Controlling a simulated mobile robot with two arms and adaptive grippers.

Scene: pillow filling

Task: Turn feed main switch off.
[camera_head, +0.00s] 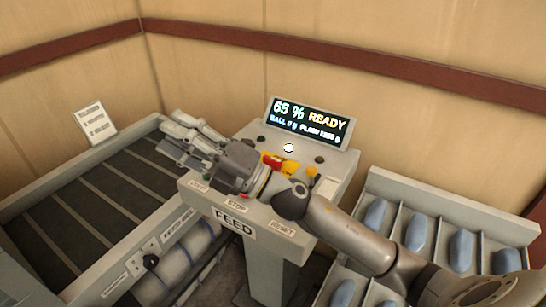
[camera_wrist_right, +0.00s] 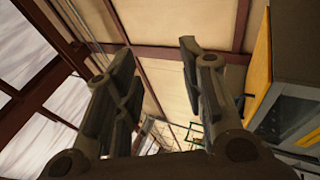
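The feed console (camera_head: 325,190) stands in the middle of the head view, with a "FEED" label on its front. A red and yellow switch (camera_head: 281,164) shows on its sloped top, partly covered by my right wrist; I cannot tell its position. My right gripper (camera_head: 172,133) reaches across the console top from the right and points left, its fingers past the switch. In the right wrist view its two fingers (camera_wrist_right: 157,52) are apart with nothing between them. The console display (camera_head: 309,121) reads "65 % READY". My left gripper is not in view.
A slatted conveyor (camera_head: 95,205) lies left of the console. A tray with blue pieces (camera_head: 376,182) stands to the right. A small yellow knob (camera_head: 312,171), a white round button (camera_head: 288,147) and dark knobs sit on the console. A small sign (camera_head: 95,120) leans at the back left.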

